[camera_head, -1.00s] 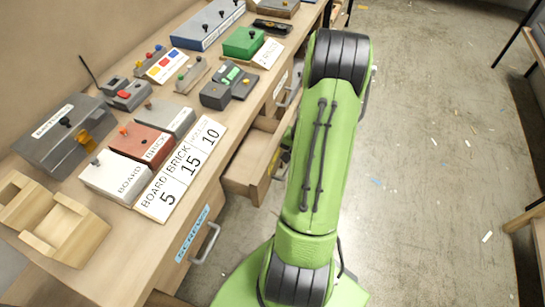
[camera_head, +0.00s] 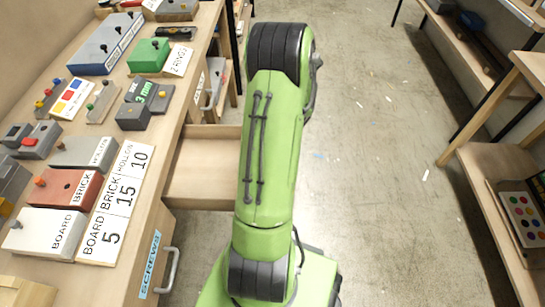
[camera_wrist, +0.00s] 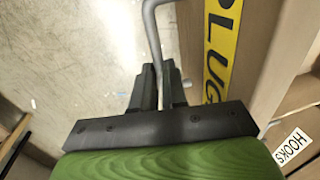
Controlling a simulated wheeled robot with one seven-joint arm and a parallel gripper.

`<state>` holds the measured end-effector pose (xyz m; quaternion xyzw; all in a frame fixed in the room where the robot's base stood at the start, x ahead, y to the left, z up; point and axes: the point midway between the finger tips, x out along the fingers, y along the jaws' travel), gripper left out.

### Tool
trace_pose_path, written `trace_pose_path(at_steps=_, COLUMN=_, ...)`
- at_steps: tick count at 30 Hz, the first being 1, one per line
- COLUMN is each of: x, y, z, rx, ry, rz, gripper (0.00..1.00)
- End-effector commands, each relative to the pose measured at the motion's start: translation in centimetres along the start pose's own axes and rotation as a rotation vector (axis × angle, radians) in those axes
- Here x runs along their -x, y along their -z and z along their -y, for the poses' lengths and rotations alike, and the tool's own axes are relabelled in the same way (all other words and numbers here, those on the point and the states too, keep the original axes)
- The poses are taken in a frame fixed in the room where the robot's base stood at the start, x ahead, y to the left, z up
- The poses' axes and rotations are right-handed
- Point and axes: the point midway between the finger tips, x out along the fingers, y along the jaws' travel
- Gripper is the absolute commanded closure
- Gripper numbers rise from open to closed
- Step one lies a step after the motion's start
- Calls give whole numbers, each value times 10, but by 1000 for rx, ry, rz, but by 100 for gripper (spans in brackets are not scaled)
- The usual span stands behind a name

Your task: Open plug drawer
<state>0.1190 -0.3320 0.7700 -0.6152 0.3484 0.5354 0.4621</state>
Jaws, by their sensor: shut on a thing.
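The plug drawer (camera_head: 205,168) stands pulled out from the bench in the head view, its bare inside showing. Its front end is hidden behind my green arm. In the wrist view, its front carries a yellow label reading "PLUG" (camera_wrist: 222,50), partly cut off. A grey bar handle (camera_wrist: 154,35) runs down between the two dark fingers of my gripper (camera_wrist: 159,85). My gripper is shut on this handle. In the head view my gripper is hidden by my arm.
The screws drawer handle (camera_head: 171,270) juts out nearer on the bench. A "HOOKS" label (camera_wrist: 293,146) shows in the wrist view. Labelled boxes and switches cover the bench top. Open floor (camera_head: 370,180) lies right of my arm, then a wooden shelf (camera_head: 500,220).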

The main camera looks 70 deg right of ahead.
Motion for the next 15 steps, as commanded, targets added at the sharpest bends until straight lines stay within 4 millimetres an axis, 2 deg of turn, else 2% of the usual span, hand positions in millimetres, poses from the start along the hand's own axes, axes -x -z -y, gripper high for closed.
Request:
trace_pose_path(at_steps=2, x=0, y=0, z=0, rx=-1, ry=-1, rz=-1, gripper=100)
trace_pose_path(at_steps=3, x=0, y=0, z=0, rx=-1, ry=-1, rz=-1, gripper=83)
trace_pose_path(at_steps=7, x=0, y=0, z=0, rx=-1, ry=-1, rz=-1, gripper=63)
trace_pose_path(at_steps=15, x=1, y=0, z=0, rx=-1, ry=-1, rz=-1, gripper=62)
